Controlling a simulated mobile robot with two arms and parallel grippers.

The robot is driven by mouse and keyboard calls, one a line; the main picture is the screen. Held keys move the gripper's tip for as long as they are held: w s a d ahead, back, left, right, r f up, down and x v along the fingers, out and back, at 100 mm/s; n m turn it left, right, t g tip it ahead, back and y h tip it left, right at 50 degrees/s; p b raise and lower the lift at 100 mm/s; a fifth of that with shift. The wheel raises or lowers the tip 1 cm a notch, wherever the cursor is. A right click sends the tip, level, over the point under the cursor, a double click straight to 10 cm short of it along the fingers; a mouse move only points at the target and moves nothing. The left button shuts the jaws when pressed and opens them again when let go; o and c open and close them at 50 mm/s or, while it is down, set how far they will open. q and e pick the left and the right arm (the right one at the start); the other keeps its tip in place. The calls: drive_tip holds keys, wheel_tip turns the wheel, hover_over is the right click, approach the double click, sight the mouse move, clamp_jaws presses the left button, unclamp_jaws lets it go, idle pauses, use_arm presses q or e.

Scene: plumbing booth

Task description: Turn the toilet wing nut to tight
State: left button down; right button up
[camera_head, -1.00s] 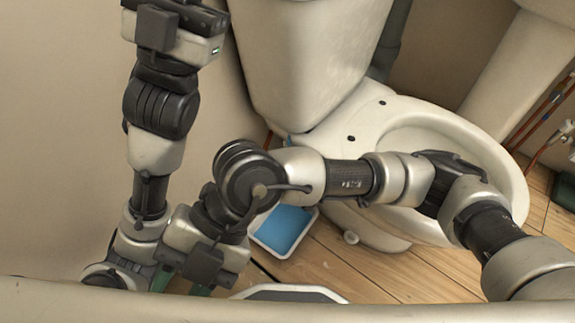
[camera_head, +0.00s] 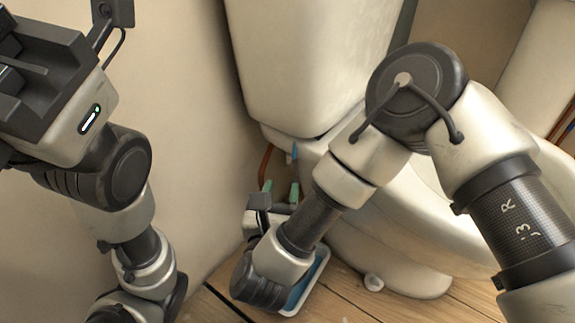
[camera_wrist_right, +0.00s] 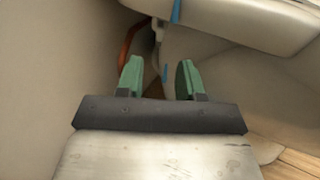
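The toilet tank (camera_head: 310,60) stands above the bowl (camera_head: 390,225). A small blue piece (camera_head: 294,151) shows under the tank; I cannot tell if it is the wing nut. In the right wrist view, a blue strip (camera_wrist_right: 176,12) shows at the top and a smaller blue piece (camera_wrist_right: 165,73) shows between the fingers in the picture. My right gripper (camera_head: 281,191) points up below the tank, beside the wall. Its green fingers (camera_wrist_right: 158,79) are apart with nothing visibly clamped. My left arm is at the far left; its fingers are not visible.
A blue-bottomed tray (camera_head: 318,262) lies on the wooden floor (camera_head: 350,297), partly behind my right arm. A brown-orange pipe (camera_head: 265,165) runs by the wall (camera_head: 185,130), also seen in the right wrist view (camera_wrist_right: 128,42). The gap between wall and bowl is narrow.

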sight(288, 163)
drive_tip(key=w, duration=0.5)
drive_tip(key=w+d, duration=0.1)
drive_tip(key=w, duration=0.2)
drive_tip(key=shift+d, duration=0.1)
drive_tip(key=shift+c, duration=0.3)
drive_tip(key=shift+s, duration=0.1)
clamp_jaws()
